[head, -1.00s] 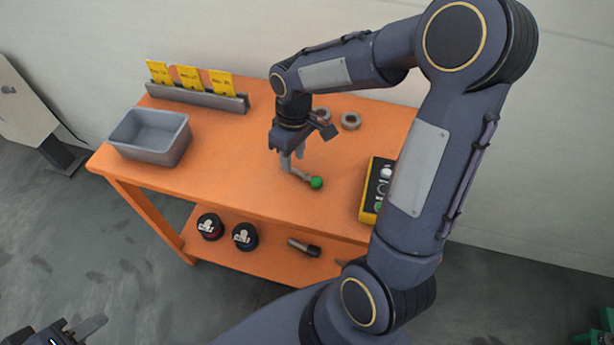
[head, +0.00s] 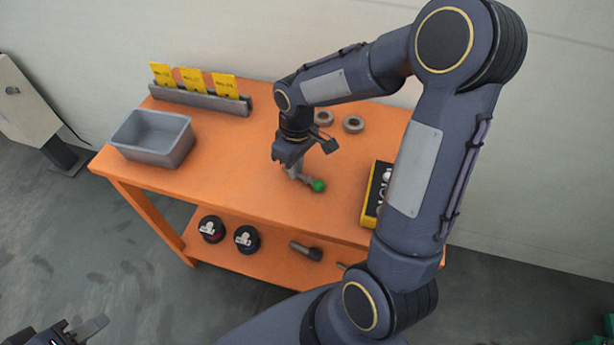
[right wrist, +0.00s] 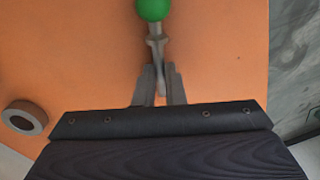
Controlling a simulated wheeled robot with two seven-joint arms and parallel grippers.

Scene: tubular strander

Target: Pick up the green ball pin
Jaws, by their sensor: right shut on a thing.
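The green ball pin has a green ball on a grey shank; its ball (head: 318,186) shows over the orange table, toward the front right. My right gripper (head: 297,174) points down over the table and is shut on the pin's shank. In the right wrist view the green ball (right wrist: 154,9) sticks out beyond the fingertips (right wrist: 160,98), with the grey shank between them. I cannot tell whether the pin touches the tabletop. My left gripper (head: 85,328) is at the bottom left corner, partly cut off, away from the table.
A grey bin (head: 152,138) stands at the table's left, with a rack of yellow cards (head: 195,82) behind it. Grey rings (head: 353,124) lie behind my right gripper. A yellow button box (head: 372,197) is at right. Black-capped items (head: 247,238) stand on the lower shelf (head: 275,268).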

